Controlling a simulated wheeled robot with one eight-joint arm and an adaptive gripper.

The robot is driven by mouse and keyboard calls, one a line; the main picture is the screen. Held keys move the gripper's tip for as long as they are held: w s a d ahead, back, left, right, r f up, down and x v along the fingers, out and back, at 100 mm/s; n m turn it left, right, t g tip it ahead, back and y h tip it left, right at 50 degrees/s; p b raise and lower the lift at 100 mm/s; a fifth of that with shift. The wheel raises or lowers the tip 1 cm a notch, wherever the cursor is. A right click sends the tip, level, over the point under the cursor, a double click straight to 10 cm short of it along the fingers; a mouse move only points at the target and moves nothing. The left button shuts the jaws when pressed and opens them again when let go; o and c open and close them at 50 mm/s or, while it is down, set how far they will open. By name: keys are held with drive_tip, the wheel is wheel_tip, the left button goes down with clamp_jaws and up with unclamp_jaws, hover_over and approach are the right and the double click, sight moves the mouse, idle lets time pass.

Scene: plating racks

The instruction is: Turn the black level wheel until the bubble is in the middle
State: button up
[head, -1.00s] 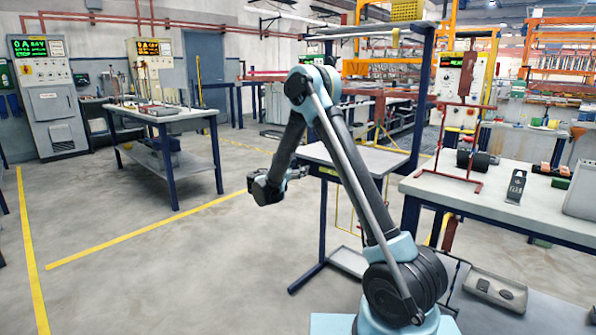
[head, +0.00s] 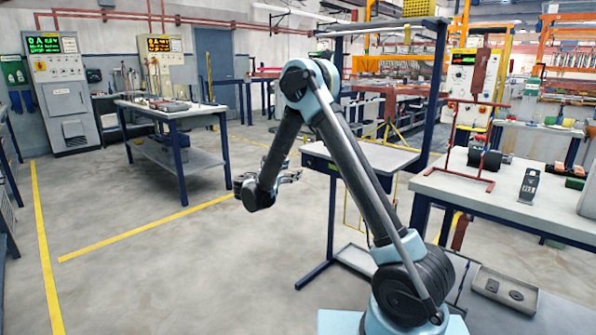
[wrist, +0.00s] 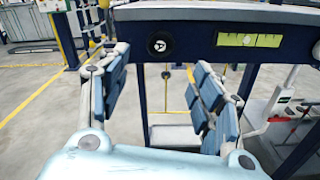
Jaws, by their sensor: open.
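The black level wheel (wrist: 160,45) is a small round knob with a light centre, on the dark blue front rail of a grey-topped stand. The yellow-green level vial (wrist: 250,40) sits on the same rail to its right. I cannot make out the bubble in it. My gripper (wrist: 155,92) is open and empty, its blue-padded fingers spread wide. The wheel appears beyond the gap between the fingers, apart from them. In the head view my gripper (head: 290,177) hangs left of the stand (head: 362,156), and I cannot make out the wheel there.
A white-topped bench (head: 480,196) with a red frame (head: 474,140) and black rollers stands to the right. A low tray (head: 503,289) lies at lower right. A work table (head: 170,110) stands at left behind a yellow floor line. The floor at left is clear.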

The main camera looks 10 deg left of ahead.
drive_tip(key=shift+s+a, duration=0.4)
drive_tip(key=shift+s, duration=0.2)
drive_tip(key=n, duration=0.3)
approach(309, 163)
drive_tip(key=shift+n, duration=0.3)
drive_tip(key=x, duration=0.8)
drive_tip(key=shift+w+d, duration=0.1)
drive_tip(key=shift+w, duration=0.15)
drive_tip(key=c, duration=1.1)
